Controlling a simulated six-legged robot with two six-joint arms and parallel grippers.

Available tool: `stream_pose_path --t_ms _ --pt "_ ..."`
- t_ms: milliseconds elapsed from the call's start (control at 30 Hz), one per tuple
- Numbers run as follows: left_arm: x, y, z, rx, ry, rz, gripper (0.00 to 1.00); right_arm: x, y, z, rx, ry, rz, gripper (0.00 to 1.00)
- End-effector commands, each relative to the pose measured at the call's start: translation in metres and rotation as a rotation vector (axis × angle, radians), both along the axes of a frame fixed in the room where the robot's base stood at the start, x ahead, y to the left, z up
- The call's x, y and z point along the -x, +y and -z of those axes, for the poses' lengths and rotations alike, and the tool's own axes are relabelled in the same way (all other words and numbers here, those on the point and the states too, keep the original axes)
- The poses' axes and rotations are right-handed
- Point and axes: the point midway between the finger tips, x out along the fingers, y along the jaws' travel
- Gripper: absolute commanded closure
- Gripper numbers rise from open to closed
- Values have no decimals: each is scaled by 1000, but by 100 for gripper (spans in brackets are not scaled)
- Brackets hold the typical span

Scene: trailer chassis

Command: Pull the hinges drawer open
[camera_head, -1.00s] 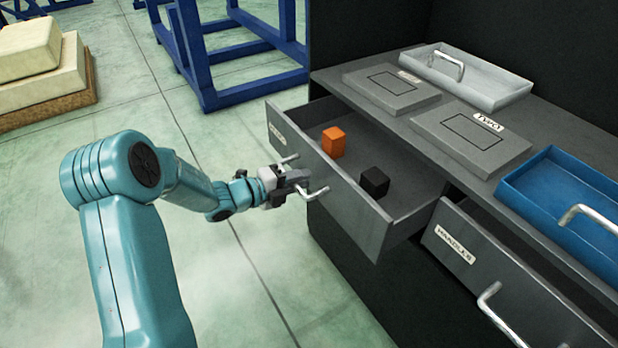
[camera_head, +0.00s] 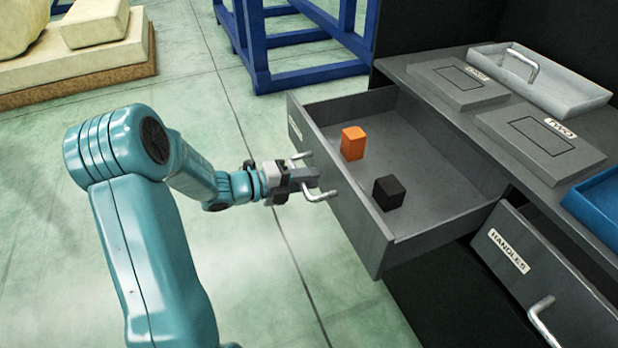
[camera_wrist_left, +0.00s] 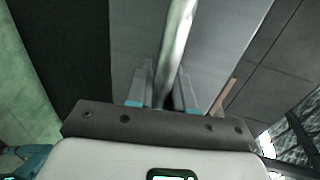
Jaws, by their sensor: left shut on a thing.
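The hinges drawer (camera_head: 350,213) stands pulled out of the grey cabinet in the head view, its label on the front largely blurred. An orange block (camera_head: 353,143) and a black block (camera_head: 388,192) lie inside it. My left gripper (camera_head: 308,178) is shut on the drawer's bar handle (camera_head: 318,196), at the middle of the drawer front. In the left wrist view the handle bar (camera_wrist_left: 175,45) runs between the two fingers (camera_wrist_left: 160,90). My right gripper is not in view.
A second drawer labelled HANDLES (camera_head: 508,250) is partly open at the right. On the worktop are two grey plates (camera_head: 458,84), a light grey tray (camera_head: 570,90) and a blue tray (camera_head: 598,200). Open floor (camera_head: 260,285) lies in front of the drawer.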

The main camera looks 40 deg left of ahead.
Motion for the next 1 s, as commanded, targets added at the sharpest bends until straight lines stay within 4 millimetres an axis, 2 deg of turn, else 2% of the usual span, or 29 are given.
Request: stream_pose_path --t_ms 167,200,233,533,633,767,1000 --pt "-1 1 -1 -2 -2 -2 100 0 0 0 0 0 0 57" --pt "-1 0 -1 -2 -2 -2 69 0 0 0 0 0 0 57" --pt "-1 0 -1 -2 -2 -2 59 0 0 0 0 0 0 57" --pt "0 1 -1 -1 -1 -2 58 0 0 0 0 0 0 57" --pt "8 5 -3 -2 -1 -4 58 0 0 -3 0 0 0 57" --pt "30 14 -9 -2 1 -7 58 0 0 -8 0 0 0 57" --pt "89 39 -23 -2 1 -9 58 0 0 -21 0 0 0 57"
